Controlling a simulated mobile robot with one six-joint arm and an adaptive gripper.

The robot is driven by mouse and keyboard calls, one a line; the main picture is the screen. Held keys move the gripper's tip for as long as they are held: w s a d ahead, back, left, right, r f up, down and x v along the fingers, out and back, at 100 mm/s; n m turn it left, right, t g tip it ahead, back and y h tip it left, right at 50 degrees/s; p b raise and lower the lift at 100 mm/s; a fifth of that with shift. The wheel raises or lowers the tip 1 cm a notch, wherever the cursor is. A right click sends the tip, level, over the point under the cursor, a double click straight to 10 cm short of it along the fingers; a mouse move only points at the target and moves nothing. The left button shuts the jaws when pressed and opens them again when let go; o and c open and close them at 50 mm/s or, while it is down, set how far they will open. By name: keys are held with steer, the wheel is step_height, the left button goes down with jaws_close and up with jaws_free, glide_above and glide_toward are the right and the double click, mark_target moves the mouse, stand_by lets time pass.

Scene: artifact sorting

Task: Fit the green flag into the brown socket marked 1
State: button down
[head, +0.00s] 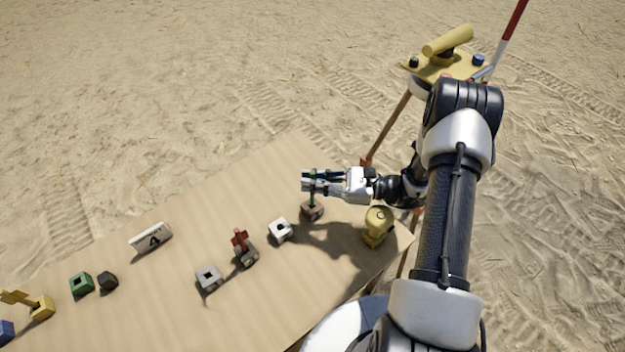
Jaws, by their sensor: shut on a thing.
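In the head view, my gripper (316,182) reaches in from the right over the far right part of the table. It is shut on the green flag (313,199), whose thin green pole shows below the fingers. The brown socket (313,212) is directly under the pole. The pole's lower end meets the socket's top in the picture; I cannot tell how deep it sits. The fingers cover much of the flag's upper part. No number 1 can be read on the socket from here.
A white socket (280,230), a grey socket (209,278) and a socket with a red flag (240,242) stand left of my gripper. A yellow object (377,226) stands close on the right. A sign (151,238) and a green socket (82,283) are further left.

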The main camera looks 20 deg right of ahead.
mark_target(313, 204)
steer(key=shift+f+b, duration=1.35)
steer(key=shift+f, duration=0.5)
steer(key=c, duration=1.6)
jaws_free()
steer(key=v, duration=1.2)
steer(key=shift+s, duration=0.1)
